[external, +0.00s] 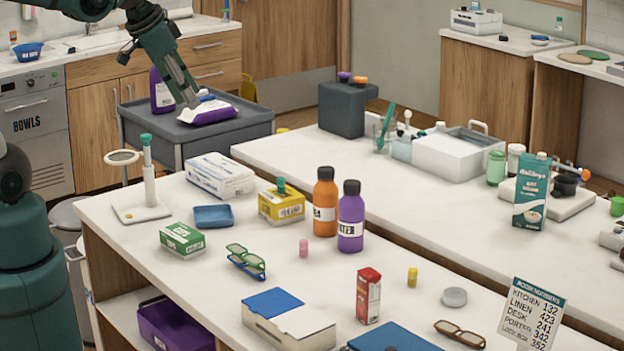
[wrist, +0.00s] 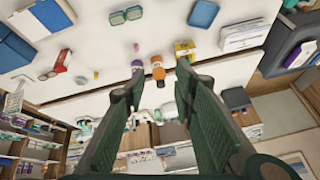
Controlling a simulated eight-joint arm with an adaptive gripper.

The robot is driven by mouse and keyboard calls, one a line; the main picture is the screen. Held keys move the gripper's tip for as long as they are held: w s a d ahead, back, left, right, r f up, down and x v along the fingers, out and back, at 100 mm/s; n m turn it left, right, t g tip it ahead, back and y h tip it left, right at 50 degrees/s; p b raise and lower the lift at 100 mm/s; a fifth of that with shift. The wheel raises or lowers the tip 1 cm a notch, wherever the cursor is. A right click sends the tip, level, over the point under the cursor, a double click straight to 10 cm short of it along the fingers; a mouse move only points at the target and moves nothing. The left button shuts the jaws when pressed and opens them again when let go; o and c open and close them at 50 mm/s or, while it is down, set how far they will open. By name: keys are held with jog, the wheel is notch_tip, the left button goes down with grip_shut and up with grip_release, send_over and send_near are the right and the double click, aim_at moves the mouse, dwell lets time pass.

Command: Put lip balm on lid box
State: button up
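Two small upright cylinders could be the lip balm: a pink one (external: 303,248) mid-table and a yellow one (external: 412,277) further right. I cannot tell which it is. In the wrist view the pink one (wrist: 136,47) and the yellow one (wrist: 96,75) both show. A low white box with a blue part on top (external: 305,321), likely the lid box, sits at the table's front; it also shows in the wrist view (wrist: 52,14). My gripper (external: 192,103) appears over the grey cart, far from these. In the wrist view my gripper (wrist: 155,84) is open and empty.
An orange bottle (external: 325,222) and purple bottle (external: 350,236) stand behind the pink cylinder. Green glasses (external: 246,262) lie left of it. A red carton (external: 368,295) stands right of the box. A purple-and-white pack (external: 212,113) lies on the grey cart (external: 255,118).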

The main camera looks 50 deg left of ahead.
jog(key=s+d+f+n+t, duration=0.1)
jog(key=s+f+n, duration=0.1)
jog(key=s, duration=0.5)
jog(key=shift+n, duration=0.6)
jog(key=shift+o, duration=0.5)
jog(key=shift+d, duration=0.1)
